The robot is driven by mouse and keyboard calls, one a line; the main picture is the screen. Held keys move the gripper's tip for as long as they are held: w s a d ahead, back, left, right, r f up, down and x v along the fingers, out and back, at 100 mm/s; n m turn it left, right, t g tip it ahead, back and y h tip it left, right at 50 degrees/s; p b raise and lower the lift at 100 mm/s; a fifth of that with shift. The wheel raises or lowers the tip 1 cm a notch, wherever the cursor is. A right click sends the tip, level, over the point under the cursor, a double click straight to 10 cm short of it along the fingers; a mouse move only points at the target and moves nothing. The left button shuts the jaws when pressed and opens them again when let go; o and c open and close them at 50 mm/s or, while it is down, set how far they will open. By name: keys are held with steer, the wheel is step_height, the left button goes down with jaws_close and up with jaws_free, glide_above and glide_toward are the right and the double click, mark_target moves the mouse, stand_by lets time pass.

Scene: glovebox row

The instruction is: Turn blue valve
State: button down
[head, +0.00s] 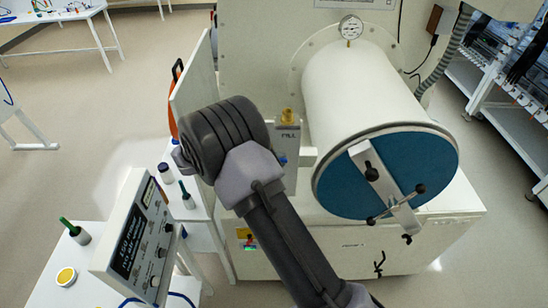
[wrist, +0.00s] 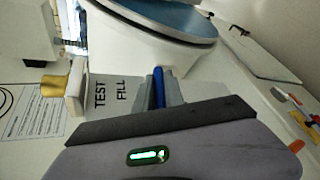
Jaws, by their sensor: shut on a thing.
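The blue valve's handle (wrist: 158,86) shows in the wrist view as a narrow upright blue bar beside a grey panel lettered TEST and FILL (wrist: 115,93). My gripper (wrist: 160,76) is shut on this handle, with a grey finger on each side of it. In the head view a small patch of the blue valve (head: 282,160) shows low on the panel. My arm hides my fingertips there. The valve's base and stem are hidden in both views.
A brass knob (wrist: 54,86) sits at the panel's TEST end. The large white cylinder (head: 362,85) with a blue door (head: 345,190) stands close on the right. A labelled control box (head: 140,240) and small bottles stand on the left. Open floor lies farther left.

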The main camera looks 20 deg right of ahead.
steer(key=shift+s+d+r+n+h+p, duration=0.15)
steer(key=shift+r+h+p, duration=0.15)
steer(key=shift+h, duration=0.2)
steer(key=shift+w+a+r+n+h+p, duration=0.1)
steer(key=shift+r+n+h+p, duration=0.15)
steer(key=shift+h, duration=0.25)
steer(key=c, duration=1.4)
jaws_free()
steer(key=shift+s+d+r, duration=0.1)
steer(key=shift+c, duration=0.2)
steer(key=v, duration=1.7)
steer(key=shift+w+a+f, duration=0.2)
steer(key=shift+a, duration=0.05)
steer(key=shift+d, duration=0.1)
